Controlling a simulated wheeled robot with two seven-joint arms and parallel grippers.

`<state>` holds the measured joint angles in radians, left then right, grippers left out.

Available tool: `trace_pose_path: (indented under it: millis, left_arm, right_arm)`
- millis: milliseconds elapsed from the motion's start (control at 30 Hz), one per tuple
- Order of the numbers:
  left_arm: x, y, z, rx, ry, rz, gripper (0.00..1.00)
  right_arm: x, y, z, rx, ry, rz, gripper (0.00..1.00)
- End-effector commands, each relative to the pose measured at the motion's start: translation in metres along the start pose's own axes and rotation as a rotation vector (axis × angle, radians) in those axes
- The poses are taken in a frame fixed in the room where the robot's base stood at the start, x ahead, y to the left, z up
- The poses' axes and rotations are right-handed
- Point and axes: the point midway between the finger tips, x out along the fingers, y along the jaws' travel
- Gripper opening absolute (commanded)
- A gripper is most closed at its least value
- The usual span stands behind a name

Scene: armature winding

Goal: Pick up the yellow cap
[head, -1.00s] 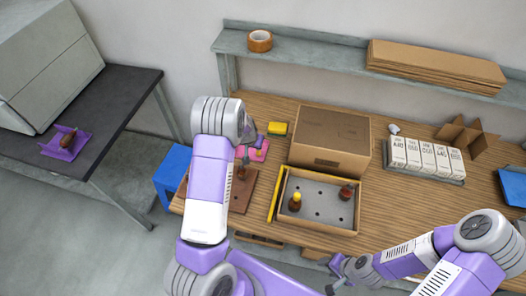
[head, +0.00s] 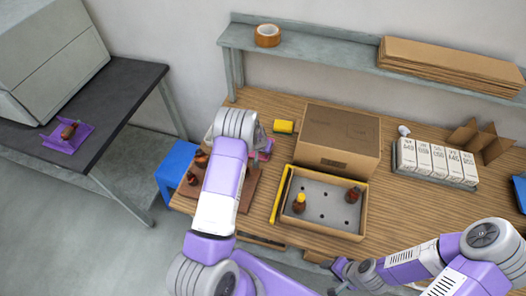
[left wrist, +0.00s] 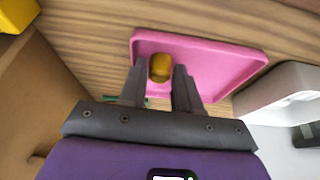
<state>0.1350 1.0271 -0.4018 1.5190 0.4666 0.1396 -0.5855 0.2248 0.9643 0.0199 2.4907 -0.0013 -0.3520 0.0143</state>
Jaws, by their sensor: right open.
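The yellow cap (left wrist: 160,67) lies on the pink tray (left wrist: 222,62) in the left wrist view. My left gripper (left wrist: 163,75) is open there, with its two fingertips at either side of the cap's near part; I cannot tell whether they touch it. In the head view the left gripper (head: 263,146) is over the pink tray, and the arm hides much of that tray and the cap. My right gripper (head: 338,277) is open and empty at the bottom of the head view, off the table's front edge.
A carton tray (head: 325,227) holds two brown bottles, one with a yellow top (head: 300,202). A closed cardboard box (head: 338,140) stands behind it. A yellow block (head: 284,127) is near the pink tray. A brown board (head: 245,190) with dark brown bottles (head: 200,159) lies at left.

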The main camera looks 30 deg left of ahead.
Motion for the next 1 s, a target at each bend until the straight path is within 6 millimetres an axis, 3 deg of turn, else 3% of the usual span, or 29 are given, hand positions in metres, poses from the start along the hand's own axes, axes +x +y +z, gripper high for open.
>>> trace_pose_path:
  millis: [167, 400, 733, 1000]
  left_arm:
    - [0.000, 0.000, 0.000, 0.000, 0.000, 0.000, 0.32]
    - [0.000, 0.000, 0.000, 0.001, 0.000, 0.000, 0.00]
    - [-0.005, 0.001, -0.003, 0.001, 0.002, 0.001, 0.00]
    - [-0.052, 0.001, -0.022, 0.002, 0.004, 0.001, 0.00]
  right_arm:
    - [0.000, 0.000, 0.000, 0.000, 0.000, 0.000, 0.54]
    - [0.000, 0.000, 0.000, 0.000, 0.000, 0.000, 0.54]
    - [0.000, 0.000, 0.000, 0.000, 0.000, 0.000, 0.54]
    - [-0.003, -0.001, 0.000, 0.000, 0.000, 0.000, 0.54]
